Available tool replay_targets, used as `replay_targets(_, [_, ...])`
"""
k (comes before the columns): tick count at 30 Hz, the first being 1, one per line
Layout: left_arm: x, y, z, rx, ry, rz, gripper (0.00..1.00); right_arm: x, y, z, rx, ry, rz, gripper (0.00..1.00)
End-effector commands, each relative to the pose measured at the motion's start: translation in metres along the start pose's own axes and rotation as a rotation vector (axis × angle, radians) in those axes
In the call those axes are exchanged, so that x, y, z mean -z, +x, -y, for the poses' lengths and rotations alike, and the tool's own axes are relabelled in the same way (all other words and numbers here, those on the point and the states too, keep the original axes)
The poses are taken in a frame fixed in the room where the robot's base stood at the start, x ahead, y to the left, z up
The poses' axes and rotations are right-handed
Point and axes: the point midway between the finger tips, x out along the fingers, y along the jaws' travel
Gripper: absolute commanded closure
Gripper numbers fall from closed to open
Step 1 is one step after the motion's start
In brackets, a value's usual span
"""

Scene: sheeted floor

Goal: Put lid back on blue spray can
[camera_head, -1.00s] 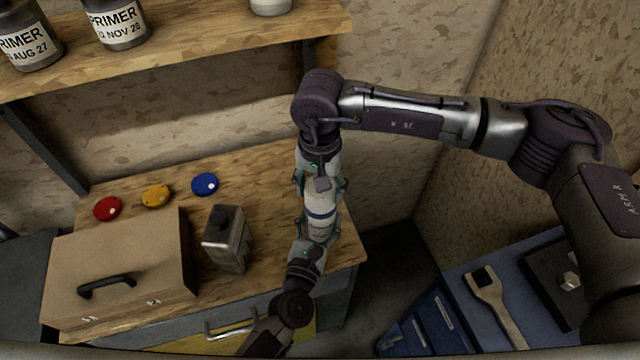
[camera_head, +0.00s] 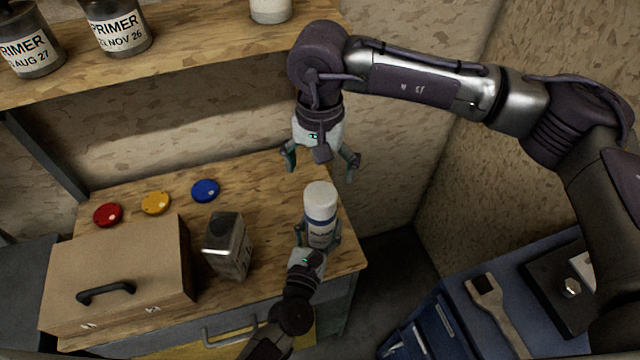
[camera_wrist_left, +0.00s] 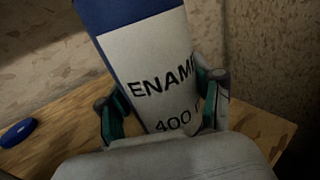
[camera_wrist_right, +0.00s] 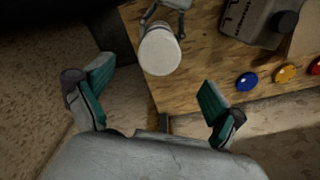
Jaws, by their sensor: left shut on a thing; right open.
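The spray can (camera_head: 321,236) stands upright in my left gripper (camera_head: 319,240), with a blue band and a white printed label. In the left wrist view its blue body and label (camera_wrist_left: 155,75) show between the fingers. A white lid (camera_head: 320,196) sits on top of the can; its round top also shows in the right wrist view (camera_wrist_right: 160,50). The lid looks straight, but I cannot tell whether it is fully pressed down. My right gripper (camera_head: 321,166) is open and empty, above and apart from the lid.
Blue (camera_head: 205,190), yellow (camera_head: 155,203) and red (camera_head: 108,214) discs lie along the back of the wooden bench (camera_head: 265,185). A metal tin (camera_head: 227,247) and a brown case (camera_head: 120,260) stand left of the can. A shelf (camera_head: 190,45) with primer tins hangs above.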

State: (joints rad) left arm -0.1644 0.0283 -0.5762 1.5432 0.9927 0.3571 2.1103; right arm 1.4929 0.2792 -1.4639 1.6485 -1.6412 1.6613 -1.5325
Motion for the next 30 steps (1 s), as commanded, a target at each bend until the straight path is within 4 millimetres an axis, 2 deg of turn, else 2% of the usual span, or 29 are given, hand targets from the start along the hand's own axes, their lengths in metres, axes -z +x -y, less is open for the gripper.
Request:
replay_targets(3, [-0.001, 0.0, 0.0, 0.0, 0.0, 0.002, 0.97, 0.0, -0.021, 0.001, 0.001, 0.0, -0.002, 0.06])
replay_targets(7, [-0.001, 0.0, 0.0, 0.0, 0.0, 0.002, 0.97, 0.0, -0.035, 0.0, 0.0, 0.0, -0.001, 0.06])
replay_targets(18, [-0.001, 0.0, 0.0, 0.0, 0.0, 0.002, 0.97, 0.0, -0.041, 0.0, 0.0, -0.001, 0.001, 0.06])
replay_targets(19, [-0.001, 0.0, 0.0, 0.0, 0.0, 0.002, 0.31, 0.0, -0.041, 0.0, 0.0, -0.001, 0.001, 0.06])
replay_targets(24, [-0.001, 0.0, 0.0, 0.0, 0.0, 0.001, 0.05, 0.0, -0.041, 0.0, -0.001, -0.001, 0.001, 0.06])
replay_targets(30, [0.0, 0.0, 0.0, 0.0, 0.0, 0.001, 0.05, 0.0, -0.041, 0.0, -0.001, -0.001, 0.001, 0.06])
